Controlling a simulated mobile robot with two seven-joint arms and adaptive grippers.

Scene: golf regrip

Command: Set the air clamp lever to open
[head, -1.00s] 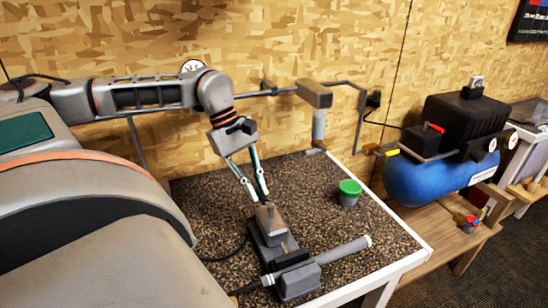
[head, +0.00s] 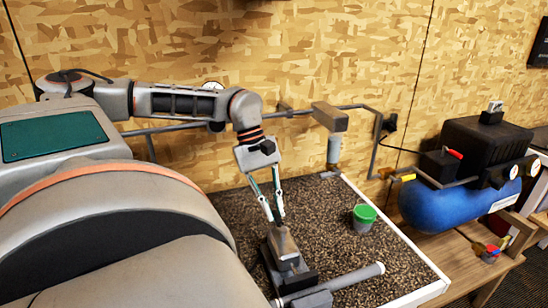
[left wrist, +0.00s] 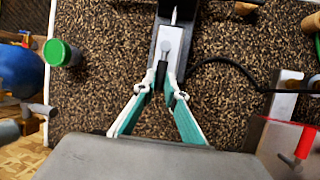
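The air clamp (head: 287,262) is a grey block on a dark base, standing on the speckled table top. It also shows at the top middle of the left wrist view (left wrist: 172,42). A small dark lever (left wrist: 162,72) sits at its near end in that view. My left gripper (head: 274,221) reaches down to the clamp. In the left wrist view its green and white fingers (left wrist: 161,82) converge, with the tips on either side of the lever and no clear gap. The head view is too small to show the lever's position. My right gripper is not in view.
A green-topped cup (head: 364,217) stands right of the clamp. A grey tube (head: 355,277) lies in front of it. A blue compressor (head: 440,207) with a red lever (head: 454,153) is at the right. Pipes run along the back wall. Table (head: 400,290) is free around the cup.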

